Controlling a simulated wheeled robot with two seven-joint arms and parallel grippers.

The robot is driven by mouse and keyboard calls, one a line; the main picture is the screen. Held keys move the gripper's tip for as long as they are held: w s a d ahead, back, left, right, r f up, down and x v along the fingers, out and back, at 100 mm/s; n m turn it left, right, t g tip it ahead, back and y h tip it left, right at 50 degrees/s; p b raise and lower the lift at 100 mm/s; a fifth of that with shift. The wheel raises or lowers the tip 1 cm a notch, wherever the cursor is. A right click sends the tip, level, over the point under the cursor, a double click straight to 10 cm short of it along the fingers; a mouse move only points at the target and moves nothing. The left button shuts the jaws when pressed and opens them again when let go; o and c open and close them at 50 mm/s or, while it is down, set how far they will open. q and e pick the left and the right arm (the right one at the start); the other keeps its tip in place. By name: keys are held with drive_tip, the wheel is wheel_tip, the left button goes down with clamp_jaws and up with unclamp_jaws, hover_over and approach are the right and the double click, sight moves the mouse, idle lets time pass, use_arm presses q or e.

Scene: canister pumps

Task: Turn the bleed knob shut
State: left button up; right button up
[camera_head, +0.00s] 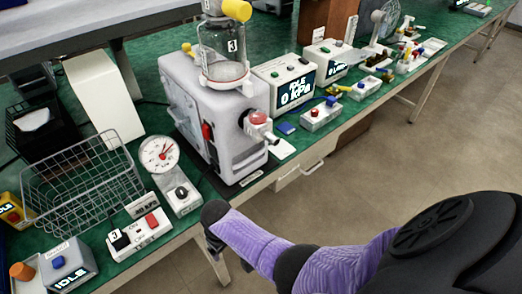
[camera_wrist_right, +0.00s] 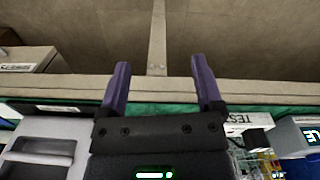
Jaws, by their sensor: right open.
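The pump (camera_head: 215,110) is a pale grey box with a glass jar on top, standing on the green bench in the head view. A red knob (camera_head: 258,117) sits on a valve at its front. A gauge unit (camera_head: 160,154) beside it has a black knob (camera_head: 181,192) on its base. I cannot tell which is the bleed knob. My right gripper (camera_head: 214,230) is by the bench's front edge, apart from both knobs. In the right wrist view its two purple fingers (camera_wrist_right: 162,78) are spread and empty, with the bench edge beyond. My left gripper is not in view.
A wire basket (camera_head: 83,185) and a small switch box (camera_head: 140,235) stand left of the gauge. Display boxes (camera_head: 284,80) and small parts line the bench to the right. The floor (camera_head: 400,150) in front of the bench is clear.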

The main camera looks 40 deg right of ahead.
drive_tip(key=s+d+f, duration=0.2)
drive_tip(key=s+f, duration=0.7)
drive_tip(key=s, duration=0.1)
drive_tip(key=shift+s, duration=0.3)
drive_tip(key=shift+f, duration=0.1)
drive_tip(key=s+d+f+b, duration=0.1)
drive_tip(key=s+f+b, duration=0.1)
drive_tip(key=s, duration=0.5)
drive_tip(key=s+d+f+b, duration=0.1)
drive_tip(key=s+f+b, duration=0.1)
drive_tip(key=s+f, duration=0.3)
drive_tip(key=s+d+f+b, duration=0.1)
drive_tip(key=s+f, duration=0.3)
drive_tip(key=s, duration=0.5)
drive_tip(key=shift+f+b, duration=0.25)
drive_tip(key=shift+b, duration=0.2)
drive_tip(key=shift+s, duration=0.1)
